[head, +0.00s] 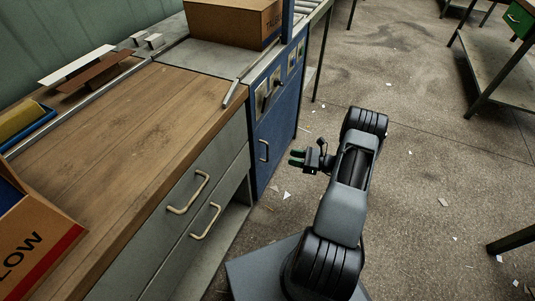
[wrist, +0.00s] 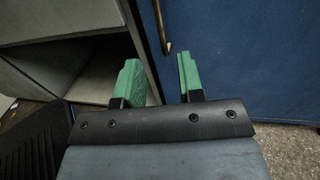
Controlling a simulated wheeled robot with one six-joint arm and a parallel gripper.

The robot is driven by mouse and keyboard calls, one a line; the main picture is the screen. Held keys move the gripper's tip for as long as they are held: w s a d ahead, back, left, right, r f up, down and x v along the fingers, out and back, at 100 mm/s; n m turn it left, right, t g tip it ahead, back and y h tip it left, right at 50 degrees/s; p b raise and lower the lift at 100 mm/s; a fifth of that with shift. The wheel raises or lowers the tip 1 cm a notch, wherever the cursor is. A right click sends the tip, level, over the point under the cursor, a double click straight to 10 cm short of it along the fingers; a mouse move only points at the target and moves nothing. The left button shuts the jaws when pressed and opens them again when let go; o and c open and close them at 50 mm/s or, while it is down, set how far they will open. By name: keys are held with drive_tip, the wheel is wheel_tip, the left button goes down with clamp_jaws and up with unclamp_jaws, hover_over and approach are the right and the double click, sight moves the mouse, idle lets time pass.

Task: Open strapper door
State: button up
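The strapper is the blue cabinet beyond the wooden counter; its blue door (head: 276,137) is shut. The door's handle (head: 264,151) is a thin vertical bar near the door's left edge. My gripper (head: 296,158) is to the right of the handle in the head view, apart from it. In the wrist view, my gripper (wrist: 158,77) has its two green fingers spread, with nothing between them. The blue door (wrist: 245,60) fills the right of that view. The brass-coloured handle (wrist: 161,28) shows at the top, past the fingertips, partly cut off by the frame.
A wooden counter (head: 130,115) with two handled drawers (head: 188,190) stands at the left, with an open shelf below. A cardboard box (head: 232,22) sits on the strapper. The floor (head: 430,150) at the right is mostly clear, with paper scraps. A metal table (head: 495,70) stands far right.

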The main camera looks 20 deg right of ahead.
sight(267, 160)
drive_tip(key=b+x, duration=0.2)
drive_tip(key=x, duration=0.9)
drive_tip(key=shift+a, duration=0.1)
clamp_jaws()
drive_tip(key=shift+s, duration=0.1)
